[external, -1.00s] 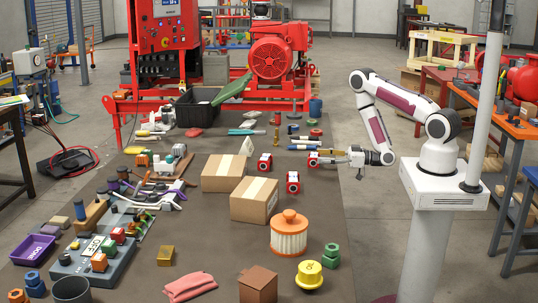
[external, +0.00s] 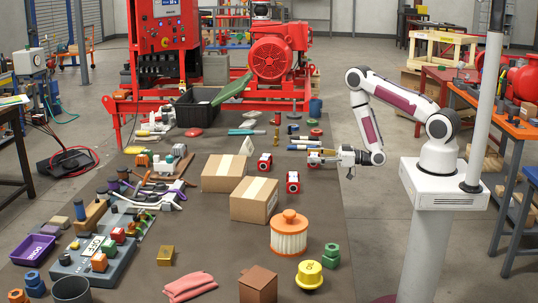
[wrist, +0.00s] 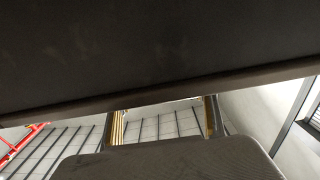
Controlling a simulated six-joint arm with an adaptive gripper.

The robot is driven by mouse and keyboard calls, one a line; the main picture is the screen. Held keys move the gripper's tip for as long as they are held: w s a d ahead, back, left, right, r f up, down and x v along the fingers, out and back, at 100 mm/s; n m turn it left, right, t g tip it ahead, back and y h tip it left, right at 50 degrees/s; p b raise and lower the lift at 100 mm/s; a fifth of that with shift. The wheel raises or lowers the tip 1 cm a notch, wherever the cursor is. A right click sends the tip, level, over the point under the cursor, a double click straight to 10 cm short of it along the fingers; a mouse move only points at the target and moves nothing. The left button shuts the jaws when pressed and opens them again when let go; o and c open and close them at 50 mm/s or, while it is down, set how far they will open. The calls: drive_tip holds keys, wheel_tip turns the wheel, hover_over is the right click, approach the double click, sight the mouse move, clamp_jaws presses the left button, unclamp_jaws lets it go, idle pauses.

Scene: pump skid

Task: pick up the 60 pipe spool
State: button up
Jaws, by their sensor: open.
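Two red-and-white short cylindrical parts, which look like pipe spools, stand on the dark table in the external view: one (external: 264,163) beside the rear cardboard box and one (external: 293,182) beside the front box. A third red part shows only as a sliver by my gripper (external: 314,158), which mostly covers it. No number is readable, so I cannot tell which is the 60 spool. My gripper is low at the table's right edge, pointing left. In the wrist view its two fingers (wrist: 162,118) stand apart with no part visible between them.
Two cardboard boxes (external: 223,173) stand left of the spools. An orange-lidded filter (external: 289,234) stands in front. Blue-and-white slim items (external: 304,144) lie just behind my gripper. A dark surface (wrist: 150,50) fills the wrist view's upper half.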

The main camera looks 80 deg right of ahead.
sight(314, 154)
drive_tip(key=c, duration=1.2)
drive_tip(key=shift+c, duration=0.2)
drive_tip(key=shift+r, duration=0.15)
drive_tip(key=shift+r, duration=4.8)
